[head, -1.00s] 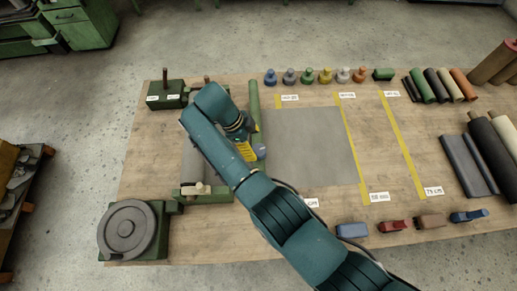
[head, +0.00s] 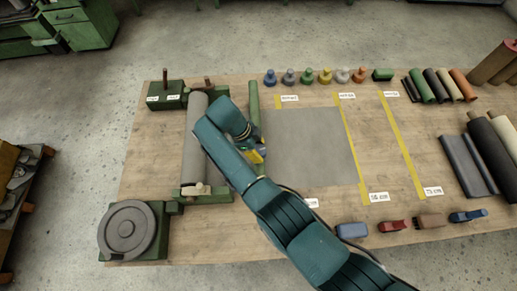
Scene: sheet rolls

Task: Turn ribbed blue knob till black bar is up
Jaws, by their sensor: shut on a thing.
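My gripper (head: 257,155) is over the right side of the green bar (head: 254,112), at the left edge of the grey sheet (head: 315,145). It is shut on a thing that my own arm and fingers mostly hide. A small blue patch shows beside the yellow part of the gripper, and it appears to be the blue knob (head: 262,143). Its ribs are too small to make out. The black bar on it cannot be seen, so its direction cannot be told.
A grey roll (head: 194,140) lies in a green stand left of my arm. A round grey disc (head: 127,231) is at the front left. Several coloured knobbed pieces (head: 325,76) line the back edge. Coloured blocks (head: 394,225) line the front right.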

